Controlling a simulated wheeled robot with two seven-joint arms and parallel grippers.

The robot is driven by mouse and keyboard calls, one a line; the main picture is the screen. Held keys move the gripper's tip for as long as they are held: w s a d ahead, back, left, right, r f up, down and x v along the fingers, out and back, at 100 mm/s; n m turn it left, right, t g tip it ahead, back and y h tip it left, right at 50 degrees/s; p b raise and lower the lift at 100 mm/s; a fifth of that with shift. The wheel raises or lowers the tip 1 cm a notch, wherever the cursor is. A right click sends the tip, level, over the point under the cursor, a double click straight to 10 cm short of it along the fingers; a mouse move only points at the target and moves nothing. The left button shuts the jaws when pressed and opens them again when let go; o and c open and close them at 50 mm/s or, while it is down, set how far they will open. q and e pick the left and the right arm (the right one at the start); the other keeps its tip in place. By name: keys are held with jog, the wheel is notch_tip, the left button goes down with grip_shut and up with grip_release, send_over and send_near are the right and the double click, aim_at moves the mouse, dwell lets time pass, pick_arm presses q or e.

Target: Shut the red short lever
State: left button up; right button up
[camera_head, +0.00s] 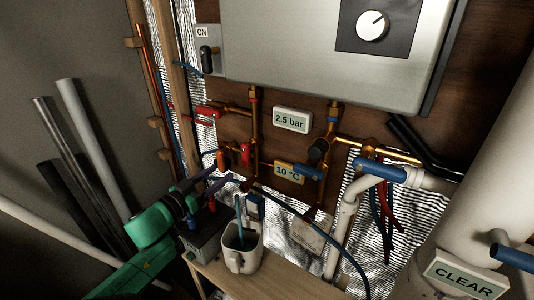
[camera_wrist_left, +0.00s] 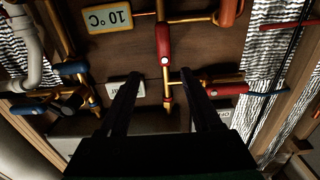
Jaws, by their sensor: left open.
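Three red levers show on the copper pipes: one lies horizontal (camera_head: 209,111), one hangs upright (camera_head: 245,154), and a darker one (camera_head: 222,160) hangs left of it. I cannot tell for sure which is the short one. In the left wrist view, turned upside down, the upright red lever (camera_wrist_left: 163,45) lies along its pipe beyond and between my fingertips. The horizontal one (camera_wrist_left: 228,88) is just right of the right finger, and an orange-red one (camera_wrist_left: 230,12) is at the top. My left gripper (camera_wrist_left: 158,78) is open and empty; in the head view it (camera_head: 229,182) is below the levers.
A grey heater (camera_head: 290,45) hangs above. A 2.5 bar gauge (camera_head: 292,120), a 10 °C display (camera_head: 289,172) and blue-handled valves (camera_head: 381,170) sit to the right. A white mug (camera_head: 243,256) stands on the wooden shelf (camera_head: 270,284) below. Grey pipes (camera_head: 92,145) lean at left.

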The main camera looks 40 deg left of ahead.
aim_at(243, 154)
pick_arm(q)
jog(key=w, duration=0.8)
jog(key=w+a+p, duration=0.1)
jog(key=w, duration=0.3)
jog(key=shift+w, duration=0.4)
jog(key=shift+w+f, duration=0.1)
jog(key=shift+w, duration=0.4)
grip_shut()
